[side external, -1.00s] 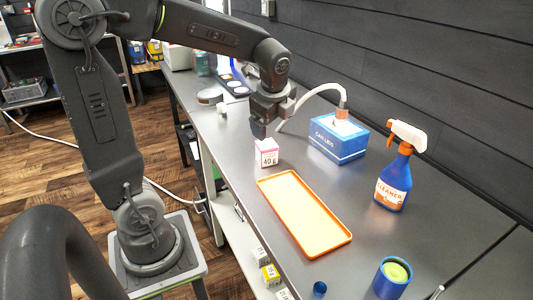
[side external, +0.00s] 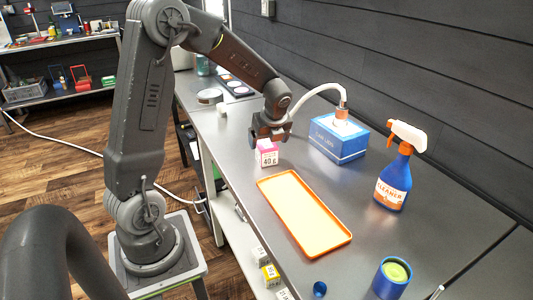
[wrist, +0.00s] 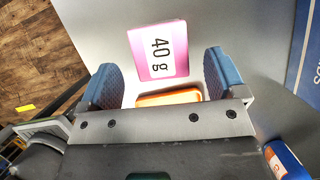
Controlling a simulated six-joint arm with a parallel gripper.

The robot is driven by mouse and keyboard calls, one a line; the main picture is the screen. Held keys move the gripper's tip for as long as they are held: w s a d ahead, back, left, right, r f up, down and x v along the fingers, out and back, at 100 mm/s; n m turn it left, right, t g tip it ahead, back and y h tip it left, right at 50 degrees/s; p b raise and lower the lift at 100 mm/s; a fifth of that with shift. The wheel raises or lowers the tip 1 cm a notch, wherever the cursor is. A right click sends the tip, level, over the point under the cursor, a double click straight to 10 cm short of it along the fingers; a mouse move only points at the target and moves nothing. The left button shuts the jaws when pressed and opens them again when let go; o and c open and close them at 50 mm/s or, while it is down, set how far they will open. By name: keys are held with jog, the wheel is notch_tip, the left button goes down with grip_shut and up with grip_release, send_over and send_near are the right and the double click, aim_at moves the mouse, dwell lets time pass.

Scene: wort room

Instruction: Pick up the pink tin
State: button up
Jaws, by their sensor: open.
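The pink tin (side external: 267,153) is a small box with a pink top and a white label reading "40 g". It stands upright on the grey bench just behind the orange tray. In the wrist view the tin (wrist: 158,50) lies ahead of the fingertips, roughly in line with the gap between them. My gripper (side external: 268,136) is right above the tin in the side view. In the wrist view my gripper (wrist: 160,82) is open, with its two blue-padded fingers apart and nothing between them. Whether a finger touches the tin is hard to tell.
An orange tray (side external: 340,246) lies in front of the tin. A blue box (side external: 338,143) with a white hose stands to the right. A cleaner spray bottle (side external: 392,183) and a blue cup (side external: 391,283) stand farther right and nearer. Bench space left of the tin is clear.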

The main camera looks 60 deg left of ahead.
aim_at(267, 144)
jog(key=x, duration=0.5)
jog(key=shift+a, duration=0.1)
jog(key=c, duration=1.1)
jog(key=shift+o, duration=0.2)
